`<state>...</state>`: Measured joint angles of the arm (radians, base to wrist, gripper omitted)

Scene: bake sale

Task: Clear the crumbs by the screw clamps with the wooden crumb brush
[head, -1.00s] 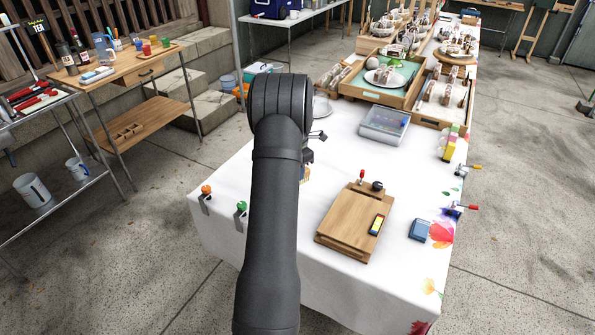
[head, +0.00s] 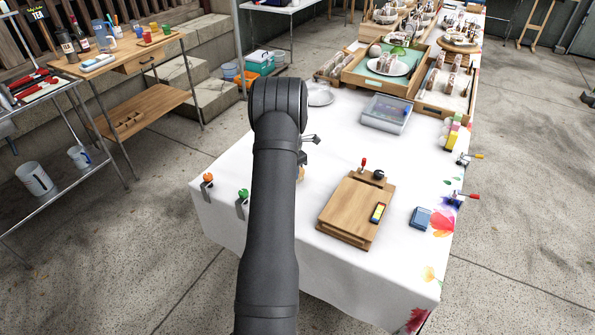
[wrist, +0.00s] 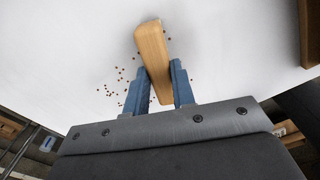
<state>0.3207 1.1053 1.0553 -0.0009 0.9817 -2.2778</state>
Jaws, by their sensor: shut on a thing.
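My gripper (wrist: 158,75) is shut on the wooden crumb brush (wrist: 153,50), a pale wooden block held tilted between the blue fingers over the white cloth. Its bristles cannot be seen. Dark crumbs (wrist: 119,82) lie scattered on the cloth, mostly left of the brush, with a few to its right. In the head view my arm hides most of the gripper and the crumbs. Screw clamps with orange (head: 208,178) and green (head: 243,194) handles grip the table's left front edge.
A wooden board (head: 350,211) with a small yellow-and-blue item lies right of my arm. A blue box (head: 421,218) is beside it. A clear-lidded case (head: 386,113), a plate (head: 320,96) and wooden trays (head: 379,82) stand farther back. Bare cloth lies between.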

